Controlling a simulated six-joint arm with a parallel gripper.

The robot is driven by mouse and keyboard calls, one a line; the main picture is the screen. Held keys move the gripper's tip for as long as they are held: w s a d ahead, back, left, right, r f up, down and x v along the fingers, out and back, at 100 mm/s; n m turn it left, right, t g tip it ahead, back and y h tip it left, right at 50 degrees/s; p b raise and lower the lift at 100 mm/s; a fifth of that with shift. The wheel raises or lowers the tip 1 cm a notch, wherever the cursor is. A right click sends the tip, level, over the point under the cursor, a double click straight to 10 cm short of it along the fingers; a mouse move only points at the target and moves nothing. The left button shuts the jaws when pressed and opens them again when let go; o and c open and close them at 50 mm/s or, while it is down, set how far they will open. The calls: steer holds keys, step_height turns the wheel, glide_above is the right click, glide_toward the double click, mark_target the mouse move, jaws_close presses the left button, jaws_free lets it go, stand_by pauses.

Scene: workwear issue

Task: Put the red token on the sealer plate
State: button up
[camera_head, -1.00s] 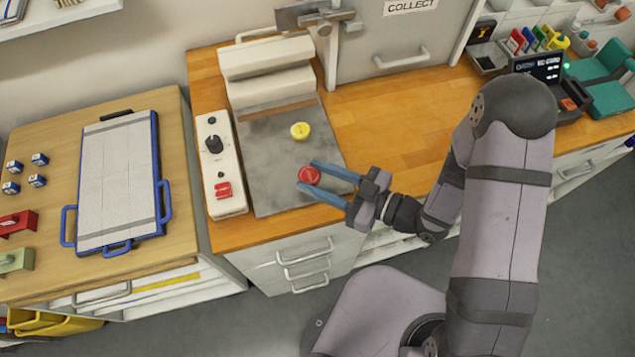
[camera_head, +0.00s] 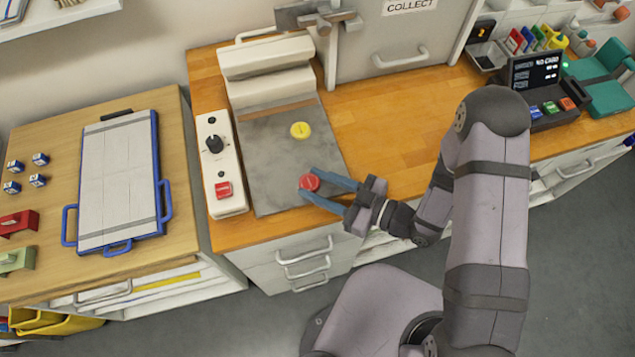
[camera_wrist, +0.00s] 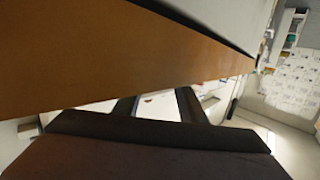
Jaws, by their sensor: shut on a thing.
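The red token (camera_head: 310,181) is a small round disc between the blue fingertips of my gripper (camera_head: 308,182), near the front right of the sealer plate. My gripper is shut on it. The sealer plate (camera_head: 264,165) is a flat grey slab on the wooden counter. I cannot tell whether the token touches the plate or is held just above it. A yellow token (camera_head: 301,130) lies farther back on the plate. The wrist view shows the dark fingers of my gripper (camera_wrist: 158,92), but the red token is not clear there.
A white control box (camera_head: 219,165) with a black knob and red button stands left of the plate. The pale sealer body (camera_head: 265,70) stands behind it. Left is a blue-handled tray (camera_head: 118,190). Wooden counter (camera_head: 375,140) is clear to the right of the plate.

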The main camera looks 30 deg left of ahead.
steer(key=shift+f, duration=0.2)
steer(key=o, duration=1)
steer(key=shift+o, duration=0.2)
steer(key=shift+r, duration=0.25)
steer(key=shift+w+d, duration=0.1)
steer(key=shift+d, duration=0.6)
steer(key=d+r+b, duration=0.1)
steer(key=d+b, duration=0.1)
steer(key=d, duration=0.8)
steer(key=shift+d+r+b, duration=0.25)
steer(key=shift+r+b, duration=0.1)
steer(key=shift+b, duration=0.05)
